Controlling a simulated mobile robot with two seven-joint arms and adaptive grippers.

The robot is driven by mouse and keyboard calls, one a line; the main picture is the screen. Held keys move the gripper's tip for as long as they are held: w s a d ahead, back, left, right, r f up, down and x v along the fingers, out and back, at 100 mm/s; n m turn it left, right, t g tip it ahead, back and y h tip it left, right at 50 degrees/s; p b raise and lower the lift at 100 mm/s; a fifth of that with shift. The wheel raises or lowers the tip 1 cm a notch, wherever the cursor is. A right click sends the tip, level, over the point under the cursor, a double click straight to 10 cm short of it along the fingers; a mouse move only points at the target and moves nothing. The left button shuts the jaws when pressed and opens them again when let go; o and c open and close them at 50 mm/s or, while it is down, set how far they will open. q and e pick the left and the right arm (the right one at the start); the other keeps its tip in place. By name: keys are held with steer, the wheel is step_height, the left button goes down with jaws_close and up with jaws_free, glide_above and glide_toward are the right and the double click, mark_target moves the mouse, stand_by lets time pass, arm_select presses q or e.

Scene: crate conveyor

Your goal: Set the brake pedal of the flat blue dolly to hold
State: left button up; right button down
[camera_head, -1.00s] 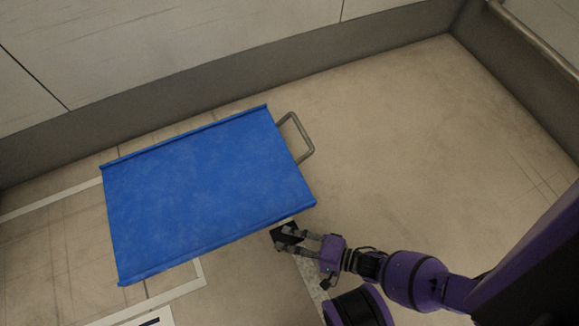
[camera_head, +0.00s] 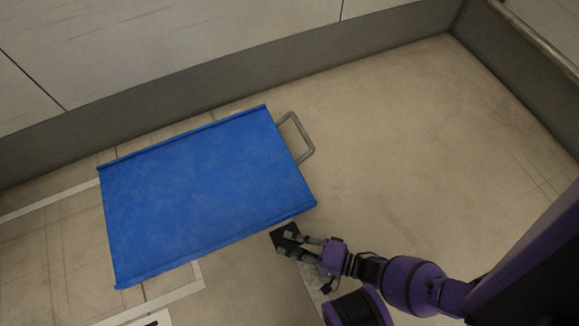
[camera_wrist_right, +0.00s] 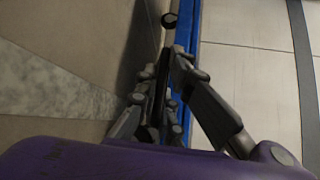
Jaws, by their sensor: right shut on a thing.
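The flat blue dolly (camera_head: 205,190) lies low on the floor in the head view, with a grey loop handle (camera_head: 308,150) at its right end. A black plate, which looks like the brake pedal (camera_head: 277,240), is beside the dolly's near right corner. My right gripper (camera_head: 288,239) is shut on this black plate. In the right wrist view the fingers (camera_wrist_right: 160,85) close around a thin dark edge, beside the blue side of the dolly (camera_wrist_right: 187,25). The fingers hide part of the plate, so its exact tilt cannot be told. My left gripper is not in view.
A small dark round part (camera_wrist_right: 169,20) shows beside the dolly's edge in the wrist view. White lines (camera_head: 180,292) mark the floor around the dolly. A wall with a grey base (camera_head: 230,100) runs behind it. The floor to the right (camera_head: 410,150) is clear.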

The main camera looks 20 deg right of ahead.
steer(key=shift+f+n+t, duration=0.3)
steer(key=shift+f, duration=0.15)
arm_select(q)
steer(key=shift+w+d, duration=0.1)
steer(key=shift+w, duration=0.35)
arm_select(e)
steer(key=shift+s+y, duration=0.1)
steer(key=shift+y, duration=0.2)
